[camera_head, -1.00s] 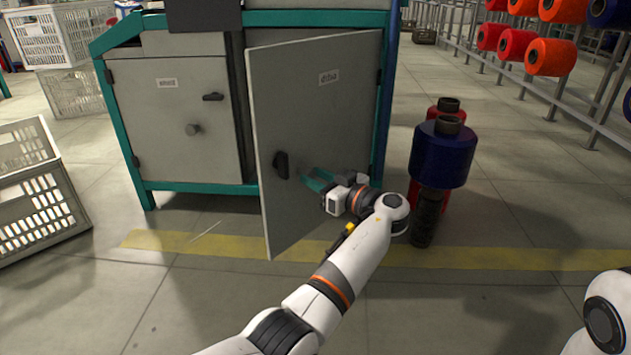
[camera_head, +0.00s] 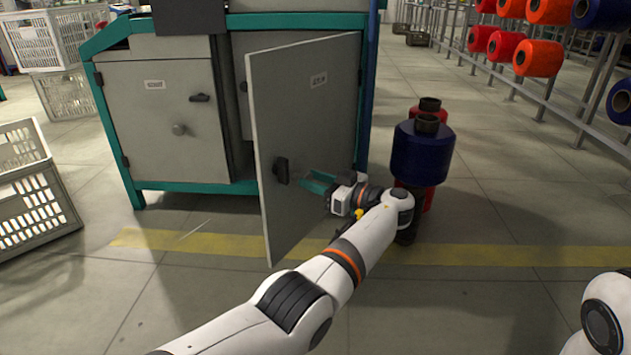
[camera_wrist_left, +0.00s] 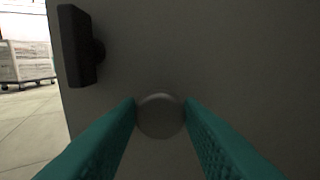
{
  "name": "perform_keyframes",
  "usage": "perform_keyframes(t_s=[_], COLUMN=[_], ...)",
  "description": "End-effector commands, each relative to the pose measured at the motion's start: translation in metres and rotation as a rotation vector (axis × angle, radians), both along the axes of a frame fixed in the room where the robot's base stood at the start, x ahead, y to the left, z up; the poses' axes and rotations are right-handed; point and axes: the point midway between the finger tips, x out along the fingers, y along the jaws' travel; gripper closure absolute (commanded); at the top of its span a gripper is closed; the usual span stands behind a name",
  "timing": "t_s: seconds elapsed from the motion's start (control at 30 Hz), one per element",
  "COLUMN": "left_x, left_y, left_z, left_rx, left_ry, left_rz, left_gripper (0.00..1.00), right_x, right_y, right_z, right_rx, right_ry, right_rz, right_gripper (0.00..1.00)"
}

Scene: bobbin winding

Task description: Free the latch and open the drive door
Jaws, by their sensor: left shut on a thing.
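The drive door (camera_head: 300,120) is a grey panel on the right of the cabinet and stands swung outward, hinged on its right side. Its black latch handle (camera_head: 281,170) is near the free left edge; it also shows upright at the upper left of the left wrist view (camera_wrist_left: 80,46). My left gripper (camera_head: 310,182) is at the door's face, right of the latch. In the left wrist view its teal fingers (camera_wrist_left: 160,118) are shut on a round grey knob (camera_wrist_left: 160,114) on the door. The small label on the door is too blurred to read. My right gripper is not in view.
A second grey door (camera_head: 160,110) on the cabinet's left is closed. A blue yarn bobbin (camera_head: 422,155) on a dark stand, with a red one behind, is close right of my left wrist. Plastic crates (camera_head: 35,210) stand at left. Floor in front is clear.

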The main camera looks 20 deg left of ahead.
Motion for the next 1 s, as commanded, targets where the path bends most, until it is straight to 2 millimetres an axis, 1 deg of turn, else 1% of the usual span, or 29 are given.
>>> perform_keyframes(t_s=[0.2,0.23,0.33,0.37,0.67,0.77,1.0], left_x=[0.0,0.0,0.0,0.0,0.0,0.0,0.0], left_y=[0.0,0.0,0.0,0.0,0.0,0.0,0.0], left_z=[-0.001,-0.001,-0.001,-0.001,0.002,0.012,0.057], left_rx=[-0.003,-0.003,-0.002,-0.002,-0.001,-0.001,-0.001], left_ry=[0.001,0.001,0.001,0.001,0.0,0.0,-0.001], left_rz=[0.0,0.0,-0.001,-0.001,-0.001,-0.001,-0.001], left_gripper=[1.0,0.63,0.47,0.45,0.45,0.45,0.45], right_x=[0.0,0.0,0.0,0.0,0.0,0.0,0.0], right_y=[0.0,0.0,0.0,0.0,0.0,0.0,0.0], right_z=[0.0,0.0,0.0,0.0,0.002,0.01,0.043], right_rx=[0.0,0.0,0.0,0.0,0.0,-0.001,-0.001], right_ry=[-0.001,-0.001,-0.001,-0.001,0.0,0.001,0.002], right_rz=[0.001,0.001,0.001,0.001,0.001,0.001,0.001], right_gripper=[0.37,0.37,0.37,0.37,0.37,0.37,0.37])
